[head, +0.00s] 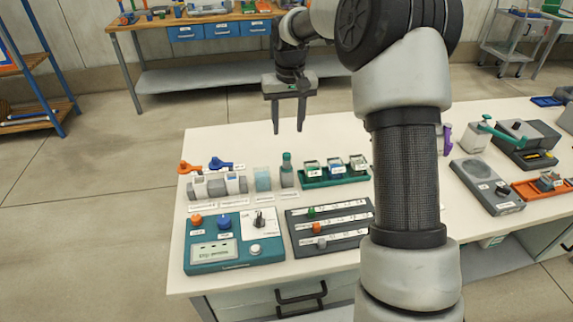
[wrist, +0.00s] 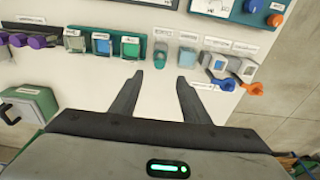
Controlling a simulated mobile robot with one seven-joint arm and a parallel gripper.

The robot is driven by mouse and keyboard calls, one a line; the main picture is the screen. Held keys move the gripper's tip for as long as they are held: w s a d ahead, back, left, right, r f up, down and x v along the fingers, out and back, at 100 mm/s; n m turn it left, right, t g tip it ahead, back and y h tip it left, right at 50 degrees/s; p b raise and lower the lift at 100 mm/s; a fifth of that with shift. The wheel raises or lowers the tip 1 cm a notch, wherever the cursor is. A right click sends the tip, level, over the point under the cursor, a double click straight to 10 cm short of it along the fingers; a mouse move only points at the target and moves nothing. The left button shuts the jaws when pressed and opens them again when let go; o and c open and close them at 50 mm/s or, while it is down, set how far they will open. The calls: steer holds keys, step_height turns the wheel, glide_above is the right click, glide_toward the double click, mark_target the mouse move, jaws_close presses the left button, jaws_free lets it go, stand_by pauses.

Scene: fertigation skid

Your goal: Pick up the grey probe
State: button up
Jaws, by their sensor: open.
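No item can be told for certain as the grey probe. A slim grey-green upright piece with a teal top (head: 287,170) stands at the back of the white bench, between a pale blue clear container (head: 263,180) and a green rack. In the wrist view this upright piece (wrist: 161,62) shows just beyond and between my fingertips, with the pale container (wrist: 187,58) beside it. My gripper (head: 288,130) is open and empty, pointing down above the bench's back edge. In the wrist view its fingers (wrist: 160,78) are spread apart with only bench between them.
Grey blocks with orange (head: 189,167) and blue (head: 221,163) handles stand left of the pale container. A green rack (head: 325,182) of small cups is to the right. A teal control box (head: 235,258) and a dark slider panel (head: 300,243) lie in front. The back strip of bench is clear.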

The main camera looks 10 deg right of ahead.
mark_target(287, 155)
steer(key=f, duration=0.4)
steer(key=w+f, duration=0.1)
steer(key=f, duration=0.4)
steer(key=w+f+b, duration=0.1)
steer(key=f, duration=0.4)
steer(key=shift+f, duration=0.25)
steer(key=shift+c, duration=0.4)
jaws_close()
